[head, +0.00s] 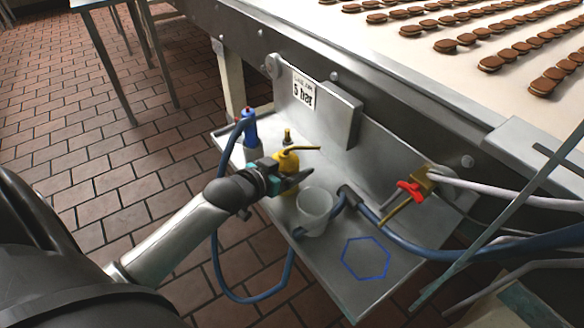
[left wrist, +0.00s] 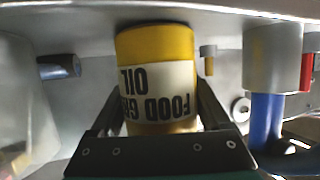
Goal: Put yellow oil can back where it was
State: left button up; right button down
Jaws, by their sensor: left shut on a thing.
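The yellow oil can (head: 287,160) stands at the left part of the metal shelf, its thin spout pointing right. My left gripper (head: 299,178) reaches it from the left and is shut on it. In the left wrist view the can (left wrist: 156,45) sits between the two fingers (left wrist: 160,120), with its white "FOOD GR... OIL" label upside down in the picture. I cannot tell whether the can's base touches the shelf. A blue hexagon outline (head: 345,258) is marked on the shelf at the right, with nothing on it. My right gripper is not in view.
A translucent cup (head: 314,213) stands just right of my gripper. A blue bottle in a grey holder (head: 250,130) stands behind left. A blue hose (head: 400,243) and a red-handled valve (head: 411,190) lie to the right. The conveyor (head: 400,45) with biscuits is above.

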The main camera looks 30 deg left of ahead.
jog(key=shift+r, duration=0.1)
pick_arm(q)
jog(key=o, duration=1.6)
jog(key=shift+f, duration=0.15)
jog(key=shift+c, duration=0.2)
jog(key=shift+r, duration=0.2)
jog(key=p+v, duration=0.4)
jog(key=v, duration=0.6)
jog(key=shift+p, duration=0.3)
jog(key=shift+p+v, duration=0.35)
jog(key=shift+v, duration=0.65)
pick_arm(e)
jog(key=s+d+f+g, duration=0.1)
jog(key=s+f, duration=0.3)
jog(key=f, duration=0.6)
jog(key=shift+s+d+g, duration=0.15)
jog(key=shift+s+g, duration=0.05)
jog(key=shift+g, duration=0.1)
pick_arm(q)
jog(key=shift+d, duration=0.1)
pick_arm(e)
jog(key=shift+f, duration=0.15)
